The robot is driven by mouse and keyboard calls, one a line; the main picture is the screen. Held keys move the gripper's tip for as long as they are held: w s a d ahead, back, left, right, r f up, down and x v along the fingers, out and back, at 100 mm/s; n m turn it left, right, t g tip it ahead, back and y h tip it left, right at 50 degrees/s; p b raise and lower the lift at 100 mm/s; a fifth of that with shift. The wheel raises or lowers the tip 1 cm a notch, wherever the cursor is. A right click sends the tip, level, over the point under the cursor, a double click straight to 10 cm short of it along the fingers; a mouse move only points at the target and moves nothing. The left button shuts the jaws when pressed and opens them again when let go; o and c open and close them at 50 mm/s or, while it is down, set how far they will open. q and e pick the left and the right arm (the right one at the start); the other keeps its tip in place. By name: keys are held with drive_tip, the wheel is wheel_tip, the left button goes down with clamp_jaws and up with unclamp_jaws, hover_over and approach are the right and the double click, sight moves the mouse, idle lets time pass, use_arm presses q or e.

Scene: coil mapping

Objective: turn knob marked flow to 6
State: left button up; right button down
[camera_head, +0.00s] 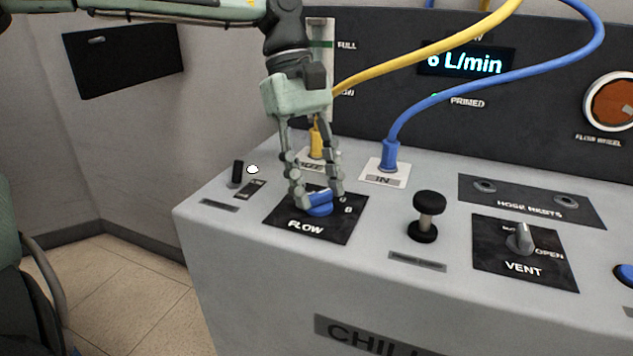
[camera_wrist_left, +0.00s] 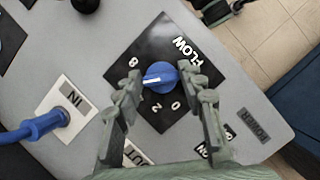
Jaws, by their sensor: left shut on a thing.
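The blue flow knob (camera_head: 320,209) sits on a black plate marked FLOW (camera_head: 283,222) on the sloped console top. In the left wrist view the knob (camera_wrist_left: 160,77) shows a white pointer line directed left, toward my finger on that side. The digits 8, 0 and 2 are readable on the plate; the marks by the pointer are hidden by the finger. My left gripper (camera_head: 318,194) comes down from above with its fingers on both sides of the knob, shut on it. The display (camera_head: 465,62) reads 6 L/min. My right gripper is not in view.
A yellow hose (camera_head: 430,47) and a blue hose (camera_head: 480,80) run up from sockets behind the flow plate. A black post knob (camera_head: 428,215) and the grey VENT knob (camera_head: 520,238) stand to the right. A small black switch (camera_head: 237,172) is at left.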

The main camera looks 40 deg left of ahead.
use_arm(q)
drive_tip(key=shift+m, duration=0.3)
idle(0.4)
drive_tip(key=o, duration=1.2)
drive_tip(key=shift+c, duration=0.2)
drive_tip(key=shift+r, duration=0.15)
drive_tip(key=v, duration=1.1)
drive_tip(key=shift+w+r, duration=0.25)
drive_tip(key=shift+r, duration=0.15)
drive_tip(key=shift+a, duration=0.1)
